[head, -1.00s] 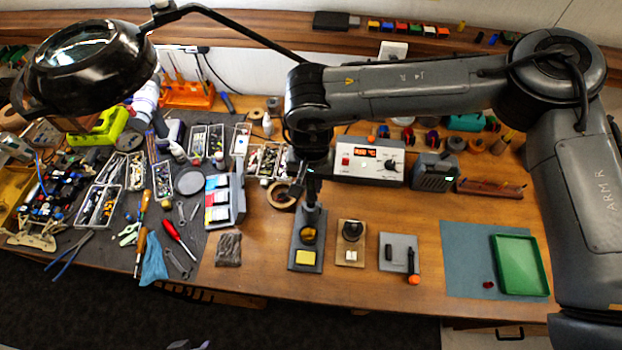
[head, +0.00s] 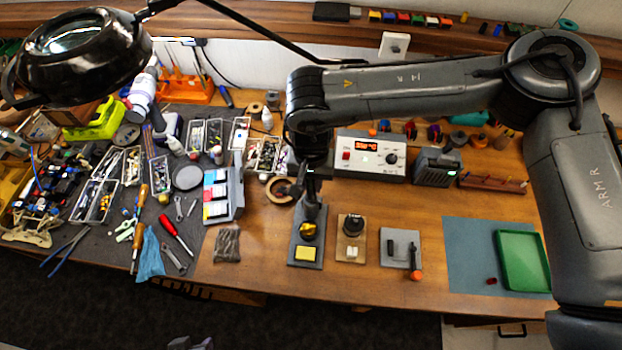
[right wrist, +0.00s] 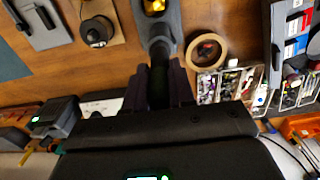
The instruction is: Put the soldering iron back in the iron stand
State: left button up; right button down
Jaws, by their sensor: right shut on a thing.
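The iron stand (head: 305,252) stands upright on the wooden bench, with a grey base, a yellow sponge pad at the front and a round brass-coloured part behind it. It also shows in the right wrist view (right wrist: 169,30). My right gripper (head: 312,180) points down over the back of the stand. It is shut on a dark, slim piece (right wrist: 158,88), which I take to be the soldering iron's handle. The iron's tip is hidden, so I cannot tell whether it is inside the holder. Small grey parts at the bottom edge may be my left gripper (head: 190,343); its jaws are unclear.
Right of the stand are a tan block with a black knob (head: 351,235) and a grey plate with an orange-ended tool (head: 414,264). The soldering station (head: 368,158) stands behind, and a tape ring (right wrist: 206,51) lies beside the stand.

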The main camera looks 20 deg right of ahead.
jog(key=shift+f, duration=0.1)
jog(key=shift+c, duration=2.4)
grip_release()
jog(key=shift+r, duration=0.2)
jog(key=shift+r+p, duration=1.5)
jog(key=shift+r, duration=0.4)
jog(key=shift+r+p, duration=1.75)
jog(key=shift+r, duration=0.7)
